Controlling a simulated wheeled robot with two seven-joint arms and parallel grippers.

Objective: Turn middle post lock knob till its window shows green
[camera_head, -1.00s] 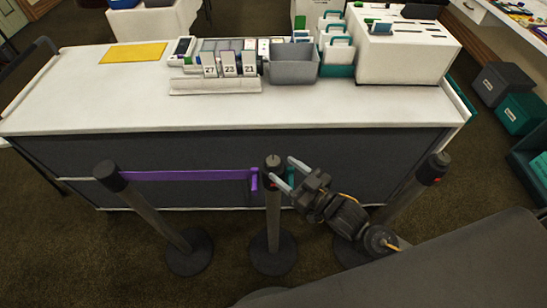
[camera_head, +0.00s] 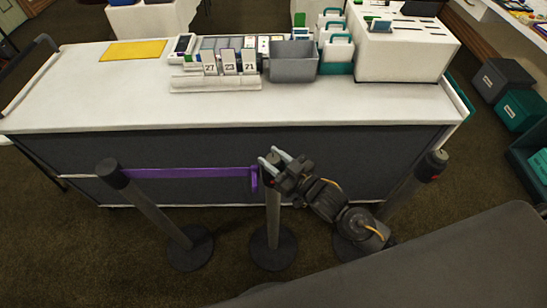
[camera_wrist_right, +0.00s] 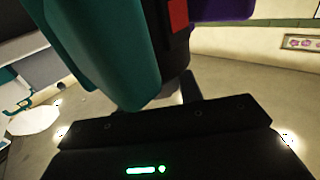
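The middle post (camera_head: 273,215) stands upright in front of the counter, with a purple belt (camera_head: 190,172) at its head. My right gripper (camera_head: 271,160) is at the top of this post, its two pale fingers on either side of the lock knob. The fingers mostly hide the knob, and I cannot tell whether they touch it. In the right wrist view the dark post head (camera_wrist_right: 172,55) shows a red window (camera_wrist_right: 178,16), and a large teal piece (camera_wrist_right: 115,50) is close beside it. No green shows in the window. My left gripper is not in view.
A left post (camera_head: 150,210) and a right post (camera_head: 410,190) stand on either side. The white counter (camera_head: 100,100) behind carries a grey bin (camera_head: 293,68), number cards and a white slotted box (camera_head: 400,55). Dark crates (camera_head: 500,80) stand at right.

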